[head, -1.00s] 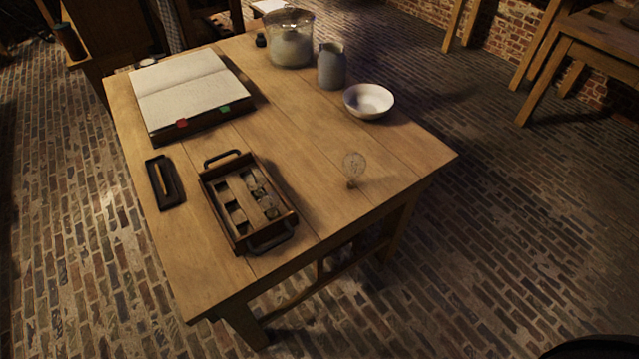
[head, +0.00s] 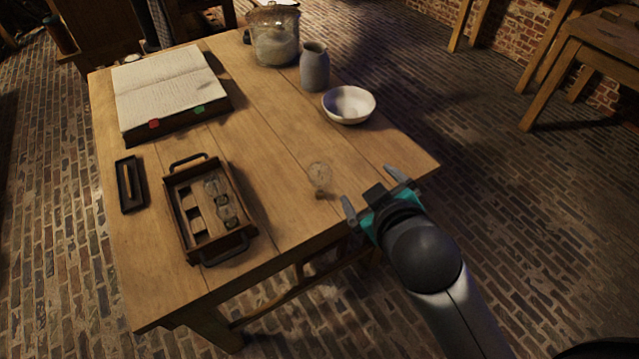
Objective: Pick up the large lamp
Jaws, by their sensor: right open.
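The large lamp (head: 320,176), a clear glass bulb with a darker base, is on the wooden table near its right front edge. It stands apart from the other things there. My right gripper (head: 372,190) is open and empty, just right of the lamp at the table's edge. Its two fingers are spread and do not touch the lamp. My left gripper is not in view.
A wooden tray (head: 168,207) with black handles holds several glass pieces left of the lamp. A white bowl (head: 349,104), grey jar (head: 315,68), large glass jar (head: 272,38), open book (head: 172,88) and small black pen tray (head: 130,186) stand around. Table around the lamp is clear.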

